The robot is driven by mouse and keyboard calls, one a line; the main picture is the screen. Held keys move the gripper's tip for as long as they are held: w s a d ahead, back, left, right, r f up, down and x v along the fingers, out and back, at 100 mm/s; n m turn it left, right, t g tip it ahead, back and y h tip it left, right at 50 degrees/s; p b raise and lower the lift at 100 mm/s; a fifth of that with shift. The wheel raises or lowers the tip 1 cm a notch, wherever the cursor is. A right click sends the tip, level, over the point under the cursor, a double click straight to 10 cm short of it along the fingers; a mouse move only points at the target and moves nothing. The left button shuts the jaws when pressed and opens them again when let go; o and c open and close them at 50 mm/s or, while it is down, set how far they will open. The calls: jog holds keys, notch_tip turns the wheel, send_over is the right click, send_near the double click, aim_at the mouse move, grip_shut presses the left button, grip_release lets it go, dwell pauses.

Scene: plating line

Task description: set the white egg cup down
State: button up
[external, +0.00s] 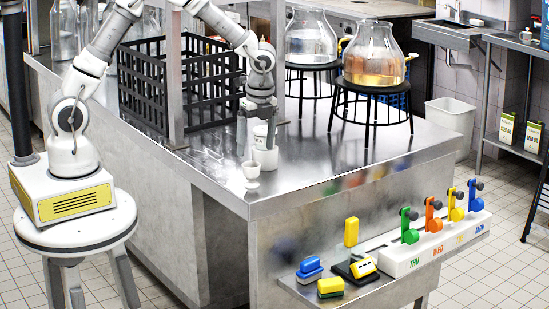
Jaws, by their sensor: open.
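The white egg cup (251,171) stands upright on the steel counter (310,165), near its front edge. My gripper (256,148) points straight down just above and behind the egg cup in the picture. Its two fingers are apart. A white container (265,157) shows behind the egg cup, between and below the fingers, partly hidden by them. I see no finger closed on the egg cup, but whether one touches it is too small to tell.
A black crate (150,95) stands left of my gripper, beside a steel post (174,80). Two glass vessels, one clear (311,40) and one amber (373,60), stand on black stands behind and right. The counter is bare to the right of the egg cup.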

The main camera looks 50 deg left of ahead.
aim_at(251, 173)
jog(key=f, duration=0.4)
jog(key=shift+a, duration=0.3)
jog(key=f, duration=0.2)
jog(key=a+f, duration=0.1)
jog(key=f, duration=0.2)
jog(key=shift+a, duration=0.15)
jog(key=shift+s, duration=0.1)
grip_shut()
